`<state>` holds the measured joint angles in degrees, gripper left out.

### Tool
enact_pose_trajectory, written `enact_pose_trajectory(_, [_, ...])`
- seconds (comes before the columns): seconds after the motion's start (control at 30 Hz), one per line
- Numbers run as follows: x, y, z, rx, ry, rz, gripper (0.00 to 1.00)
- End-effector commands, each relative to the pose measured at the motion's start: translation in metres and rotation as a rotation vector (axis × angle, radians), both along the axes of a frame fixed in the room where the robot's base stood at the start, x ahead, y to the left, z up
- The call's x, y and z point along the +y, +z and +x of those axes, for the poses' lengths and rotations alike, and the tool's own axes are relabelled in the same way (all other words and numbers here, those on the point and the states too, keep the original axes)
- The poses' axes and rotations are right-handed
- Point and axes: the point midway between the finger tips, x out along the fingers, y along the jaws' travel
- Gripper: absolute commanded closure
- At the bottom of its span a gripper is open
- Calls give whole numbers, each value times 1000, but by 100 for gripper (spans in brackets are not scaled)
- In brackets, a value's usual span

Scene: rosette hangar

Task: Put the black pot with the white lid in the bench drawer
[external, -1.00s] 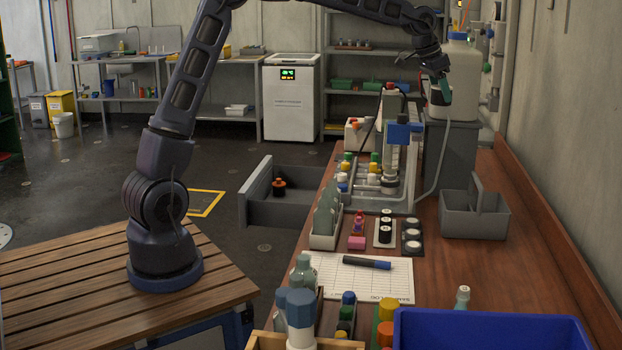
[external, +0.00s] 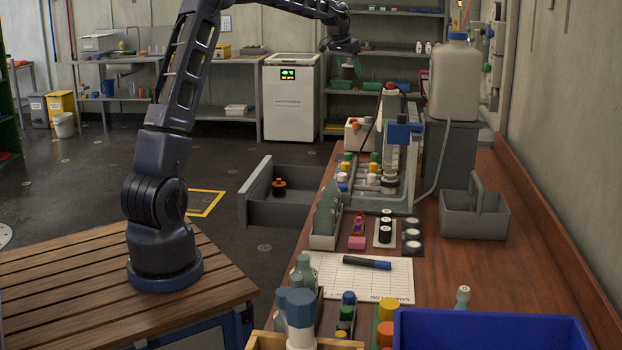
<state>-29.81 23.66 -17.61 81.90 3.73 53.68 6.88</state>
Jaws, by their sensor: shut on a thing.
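My gripper (external: 348,70) is at the far end of my arm, in the air well above and behind the open drawer, in front of the back shelves. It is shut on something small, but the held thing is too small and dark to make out. The bench drawer (external: 290,212) is pulled out from the left side of the bench. A dark pot with an orange lid (external: 279,187) stands inside it. White-lidded pots (external: 412,235) stand in a row on a dark mat on the bench, beside dark-lidded pots (external: 385,228) on a white mat.
A lab rig with a blue clamp (external: 403,132) stands on the bench right of the drawer. A grey caddy (external: 474,217) and a large jug (external: 455,80) are at the right. Most of the drawer floor is free.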

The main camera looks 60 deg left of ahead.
Motion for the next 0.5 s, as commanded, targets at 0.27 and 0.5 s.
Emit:
enact_pose_trajectory(0.27, [121, 2, -36, -1, 167, 6, 69])
enact_pose_trajectory(0.5, [210, 3, -75, -2, 294, 9, 69])
